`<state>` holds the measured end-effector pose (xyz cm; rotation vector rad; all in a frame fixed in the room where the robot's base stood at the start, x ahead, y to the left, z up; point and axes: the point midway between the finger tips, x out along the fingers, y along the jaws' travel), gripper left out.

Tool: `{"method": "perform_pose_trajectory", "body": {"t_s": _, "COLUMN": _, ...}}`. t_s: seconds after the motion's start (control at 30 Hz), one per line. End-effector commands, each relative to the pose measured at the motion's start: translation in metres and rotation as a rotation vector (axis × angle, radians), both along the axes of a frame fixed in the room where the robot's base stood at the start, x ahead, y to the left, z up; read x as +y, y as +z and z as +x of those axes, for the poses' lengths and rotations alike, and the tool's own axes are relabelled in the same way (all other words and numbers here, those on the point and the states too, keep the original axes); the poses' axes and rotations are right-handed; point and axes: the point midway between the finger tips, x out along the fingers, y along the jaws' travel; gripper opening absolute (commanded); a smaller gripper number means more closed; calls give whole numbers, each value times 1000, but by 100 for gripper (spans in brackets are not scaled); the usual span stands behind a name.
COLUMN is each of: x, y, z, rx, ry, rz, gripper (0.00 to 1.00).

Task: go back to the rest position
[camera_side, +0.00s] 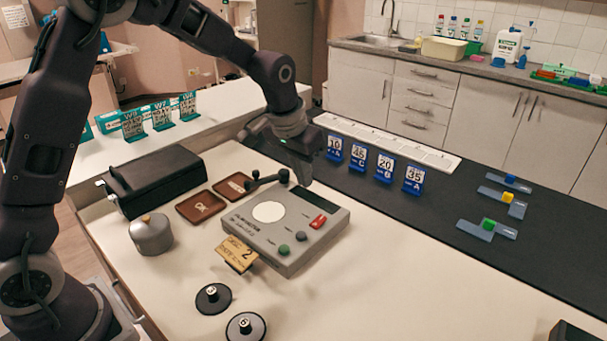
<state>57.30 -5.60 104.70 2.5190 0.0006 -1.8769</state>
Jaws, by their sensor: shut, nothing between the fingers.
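My gripper (303,176) is above the work table (385,285), over the back of a grey device (293,262) and near its top edge. It points downward, is shut, and holds nothing that I can see. The fingertips are dark and small in this view, and I cannot tell how far they are above the surface. My arm comes from the left side, arches over the table and bends down to the gripper. No rest position is marked in the picture.
A black box (155,178), brown trays (200,206) and a grey canister (152,235) stand left of the device. Black discs (213,298) lie in front. Blue number stands (384,168) line the dark mat (450,205) at right.

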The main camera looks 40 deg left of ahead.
Motion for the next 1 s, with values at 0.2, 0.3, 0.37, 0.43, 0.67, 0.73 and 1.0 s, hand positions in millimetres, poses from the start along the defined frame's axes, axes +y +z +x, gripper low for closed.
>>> {"method": "perform_pose_trajectory", "body": {"t_s": 0.2, "x": 0, "y": 8, "z": -5, "rx": -7, "ry": 0, "rz": 0, "gripper": 0}}
{"method": "perform_pose_trajectory", "body": {"t_s": 0.3, "x": 2, "y": 45, "z": -35, "rx": -36, "ry": 0, "rz": 1, "gripper": 0}}
{"method": "perform_pose_trajectory", "body": {"t_s": 0.37, "x": 4, "y": 75, "z": -68, "rx": -60, "ry": 0, "rz": 1, "gripper": 0}}
{"method": "perform_pose_trajectory", "body": {"t_s": 0.43, "x": 5, "y": 104, "z": -116, "rx": -88, "ry": 0, "rz": 1, "gripper": 0}}
{"method": "perform_pose_trajectory", "body": {"t_s": 0.67, "x": 9, "y": 127, "z": -266, "rx": -173, "ry": 1, "rz": 0, "gripper": 0}}
{"method": "perform_pose_trajectory", "body": {"t_s": 0.73, "x": 9, "y": 121, "z": -292, "rx": -188, "ry": 0, "rz": 0, "gripper": 0}}
{"method": "perform_pose_trajectory", "body": {"t_s": 1.0, "x": 9, "y": 111, "z": -317, "rx": -201, "ry": -1, "rz": 0, "gripper": 0}}
